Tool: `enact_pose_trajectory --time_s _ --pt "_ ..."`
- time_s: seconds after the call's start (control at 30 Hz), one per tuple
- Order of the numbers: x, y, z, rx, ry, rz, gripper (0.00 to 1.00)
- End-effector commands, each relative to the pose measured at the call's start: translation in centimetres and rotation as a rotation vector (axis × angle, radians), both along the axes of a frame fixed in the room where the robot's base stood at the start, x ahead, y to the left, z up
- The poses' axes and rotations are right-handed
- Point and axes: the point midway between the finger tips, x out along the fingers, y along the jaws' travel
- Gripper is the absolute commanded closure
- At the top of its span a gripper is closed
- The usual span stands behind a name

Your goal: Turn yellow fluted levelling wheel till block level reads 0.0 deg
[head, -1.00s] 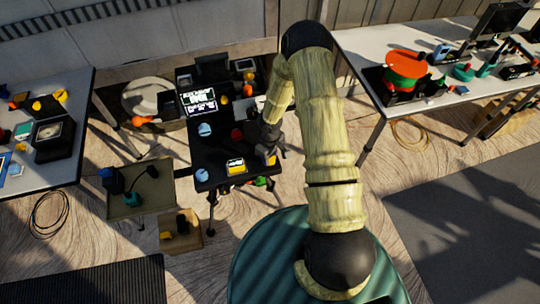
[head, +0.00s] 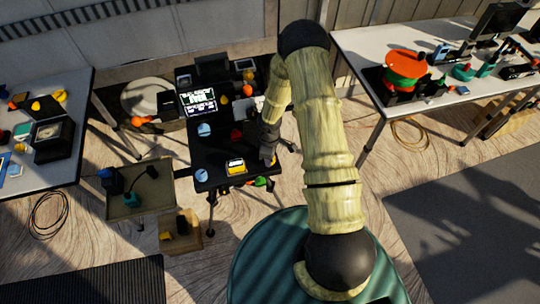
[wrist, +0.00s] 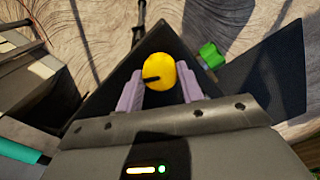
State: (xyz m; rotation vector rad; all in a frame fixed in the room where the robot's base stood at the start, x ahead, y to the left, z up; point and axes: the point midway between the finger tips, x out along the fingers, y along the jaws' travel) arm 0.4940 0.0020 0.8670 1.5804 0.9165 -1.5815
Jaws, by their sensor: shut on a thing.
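The yellow levelling wheel (wrist: 162,72) is in the wrist view, round and seen from above, with a dark mark on its face. My gripper (wrist: 161,90) has its two pale fingers on either side of the wheel, shut on it. In the head view my gripper (head: 268,155) is at the right front edge of the black cart (head: 215,150), and it hides the wheel there. A small block with a yellow front and a pale display (head: 235,166) sits on the cart to the left of my gripper. Its reading is too small to make out.
A green knob (wrist: 211,56) is close by on the right in the wrist view. Blue knobs (head: 204,130) and a lit screen (head: 198,99) are on the cart. White tables stand at left and right (head: 365,45). A low tan box (head: 155,200) stands on the floor.

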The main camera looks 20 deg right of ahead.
Motion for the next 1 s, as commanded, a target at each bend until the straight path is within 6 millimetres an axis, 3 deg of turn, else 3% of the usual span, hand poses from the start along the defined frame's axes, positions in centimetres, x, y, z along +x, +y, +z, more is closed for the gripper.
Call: enact_pose_trajectory --time_s 0.13,0.17,0.23,0.27,0.67,1.0 --pt "0.1 -0.1 0.1 -0.002 -0.001 -0.002 0.86" --pt "0.1 -0.1 0.1 -0.002 -0.001 -0.003 0.57" --pt "0.1 -0.2 0.1 -0.002 -0.001 -0.004 0.43" --pt "0.1 -0.2 0.1 0.000 -0.001 -0.004 0.41" --pt "0.1 -0.1 0.6 0.001 -0.003 -0.005 0.41" --pt "0.1 -0.2 5.6 0.001 -0.005 -0.008 0.41"
